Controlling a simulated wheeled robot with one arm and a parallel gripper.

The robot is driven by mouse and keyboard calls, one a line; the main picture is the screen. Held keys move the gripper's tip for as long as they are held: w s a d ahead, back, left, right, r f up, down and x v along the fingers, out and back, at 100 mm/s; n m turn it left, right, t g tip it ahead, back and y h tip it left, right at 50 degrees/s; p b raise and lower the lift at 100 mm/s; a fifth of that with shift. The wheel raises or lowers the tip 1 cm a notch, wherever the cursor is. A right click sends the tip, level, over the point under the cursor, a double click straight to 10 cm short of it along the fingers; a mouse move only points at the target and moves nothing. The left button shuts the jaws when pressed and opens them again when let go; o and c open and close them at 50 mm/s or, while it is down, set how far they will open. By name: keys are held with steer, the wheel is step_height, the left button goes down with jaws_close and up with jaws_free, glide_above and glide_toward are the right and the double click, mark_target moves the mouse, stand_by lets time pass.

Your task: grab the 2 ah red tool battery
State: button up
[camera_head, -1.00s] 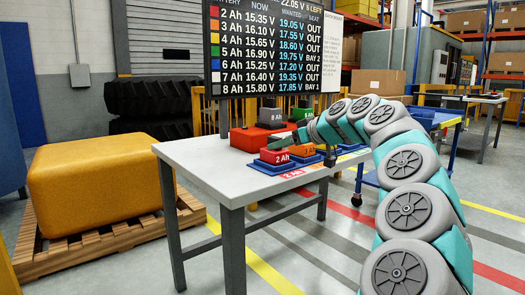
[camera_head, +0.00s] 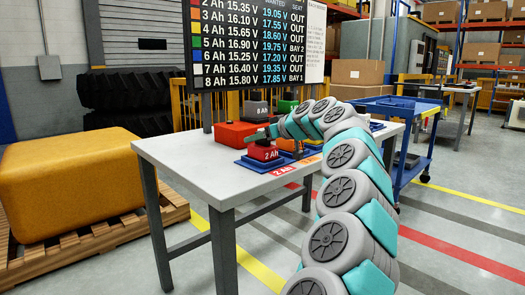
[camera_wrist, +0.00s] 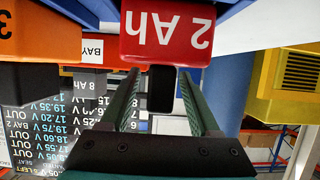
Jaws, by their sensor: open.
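The red 2 Ah battery (camera_head: 263,153) stands on a blue base (camera_head: 250,164) at the table's front edge, by a red "2 Ah" label. In the wrist view, which is upside down, the red battery (camera_wrist: 165,38) fills the top middle, with a dark block (camera_wrist: 161,90) on it. My gripper (camera_wrist: 159,78) is open, with one green finger on each side of the dark block. I cannot tell whether the fingers touch it. In the head view my gripper (camera_head: 258,136) is just above the red battery, partly hiding what lies behind.
An orange battery (camera_wrist: 25,35) and a yellow one (camera_wrist: 290,80) flank the red one in the wrist view. A larger red box (camera_head: 236,134) and a grey 8 Ah battery (camera_head: 256,108) stand behind. The white table's (camera_head: 190,155) left part is clear. A board (camera_head: 250,45) rises behind.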

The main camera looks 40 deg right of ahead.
steer(key=shift+w+f, duration=0.3)
steer(key=shift+w, duration=0.25)
steer(key=shift+c, duration=0.2)
jaws_close()
stand_by(0.9)
